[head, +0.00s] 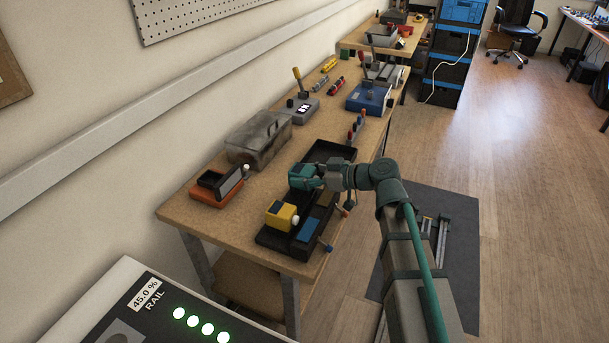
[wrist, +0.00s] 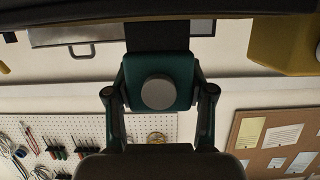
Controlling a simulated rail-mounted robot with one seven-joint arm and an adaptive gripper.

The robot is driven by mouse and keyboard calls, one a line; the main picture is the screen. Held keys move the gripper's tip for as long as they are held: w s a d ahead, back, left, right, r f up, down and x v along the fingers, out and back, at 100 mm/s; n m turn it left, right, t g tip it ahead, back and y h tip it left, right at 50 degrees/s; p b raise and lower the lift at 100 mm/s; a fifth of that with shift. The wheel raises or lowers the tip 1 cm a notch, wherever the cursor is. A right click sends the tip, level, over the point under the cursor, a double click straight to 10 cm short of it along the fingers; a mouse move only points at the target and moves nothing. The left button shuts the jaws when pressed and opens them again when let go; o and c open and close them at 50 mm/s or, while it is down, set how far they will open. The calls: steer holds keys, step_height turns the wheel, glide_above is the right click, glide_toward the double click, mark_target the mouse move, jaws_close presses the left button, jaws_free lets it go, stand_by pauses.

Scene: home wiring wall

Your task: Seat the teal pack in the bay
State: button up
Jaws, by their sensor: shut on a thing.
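The teal pack (head: 302,178) is a small block, held at the near side of the workbench over or at the black tray (head: 268,240). My gripper (head: 319,177) is shut on it. In the wrist view the teal pack (wrist: 180,68) shows a round grey knob between the two fingers of my gripper (wrist: 158,105). An orange unit (head: 208,197) with a dark opening and a raised dark lid (head: 230,180) sits at the left of the bench; it may be the bay. I cannot tell whether the pack touches the tray, and its underside is hidden.
A yellow pack (head: 280,215) with a white knob and a blue piece (head: 308,229) sit at the tray. A grey metal toolbox (head: 258,138) stands behind the orange unit. Bare bench top lies between the orange unit and the tray. Switch boxes stand farther back.

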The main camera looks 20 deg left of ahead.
steer(key=shift+f+b, duration=1.3)
steer(key=shift+b, duration=0.3)
steer(key=shift+r, duration=0.2)
steer(key=shift+r, duration=0.8)
steer(key=shift+b, duration=0.95)
stand_by(1.6)
steer(key=shift+f+b, duration=0.85)
steer(key=shift+f, duration=0.05)
steer(key=o, duration=1.5)
steer(key=shift+o, duration=0.2)
